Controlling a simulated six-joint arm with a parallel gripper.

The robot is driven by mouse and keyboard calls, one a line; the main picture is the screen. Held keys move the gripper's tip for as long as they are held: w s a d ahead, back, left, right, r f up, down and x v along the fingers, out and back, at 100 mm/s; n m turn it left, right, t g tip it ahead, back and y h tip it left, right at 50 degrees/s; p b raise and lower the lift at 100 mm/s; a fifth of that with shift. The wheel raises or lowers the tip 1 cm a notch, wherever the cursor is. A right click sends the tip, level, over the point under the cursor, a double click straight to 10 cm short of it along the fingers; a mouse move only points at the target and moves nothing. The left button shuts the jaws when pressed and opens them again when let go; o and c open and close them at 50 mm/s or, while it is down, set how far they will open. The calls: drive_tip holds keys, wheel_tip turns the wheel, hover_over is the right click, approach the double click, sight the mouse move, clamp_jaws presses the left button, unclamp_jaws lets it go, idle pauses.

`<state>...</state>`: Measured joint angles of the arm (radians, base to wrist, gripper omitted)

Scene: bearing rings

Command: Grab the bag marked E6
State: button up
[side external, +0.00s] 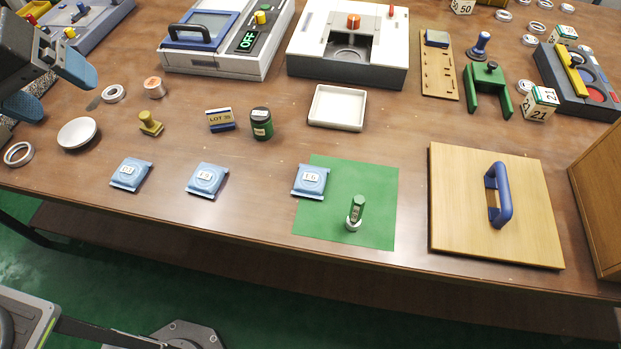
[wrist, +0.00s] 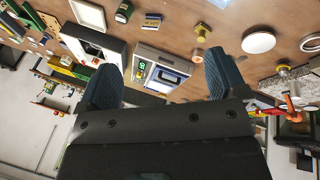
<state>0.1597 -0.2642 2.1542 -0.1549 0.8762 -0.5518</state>
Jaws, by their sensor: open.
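Three light blue bags with white labels lie in a row near the table's front edge in the side view: a left bag (side external: 130,174), a middle bag (side external: 206,180) and a right bag (side external: 311,180). The right bag's label looks like E6, but the print is small; the other two labels are hard to read. The right bag overlaps the left edge of a green mat (side external: 375,205). My gripper (side external: 52,88) is open and empty at the upper left, away from all bags. It also shows in the wrist view (wrist: 162,68), where no bag is visible.
Behind the bags are a white tray (side external: 338,107), a dark green jar (side external: 261,124), a LOT sign (side external: 220,119) and a yellow stamp (side external: 150,124).

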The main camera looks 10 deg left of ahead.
drive_tip(key=w+d+f+n+g+h, duration=0.1)
drive_tip(key=w+d+f+n, duration=0.1)
drive_tip(key=w+d, duration=0.2)
drive_tip(key=w+d+f+n+g, duration=0.1)
drive_tip(key=w+d+f+n, duration=0.15)
drive_tip(key=w+d, duration=0.2)
drive_tip(key=n+g+h, duration=0.1)
drive_tip(key=n+g, duration=0.1)
drive_tip(key=n, duration=0.6)
approach(310, 178)
drive_tip(key=x, duration=0.3)
drive_tip(key=shift+s+a+f, duration=0.15)
drive_tip(key=shift+s, duration=0.15)
drive_tip(key=shift+w+x, duration=0.15)
drive_tip(key=shift+x, duration=1.35)
drive_tip(key=shift+w+x, duration=0.15)
drive_tip(key=shift+x, duration=1.4)
drive_tip(key=c, duration=1.1)
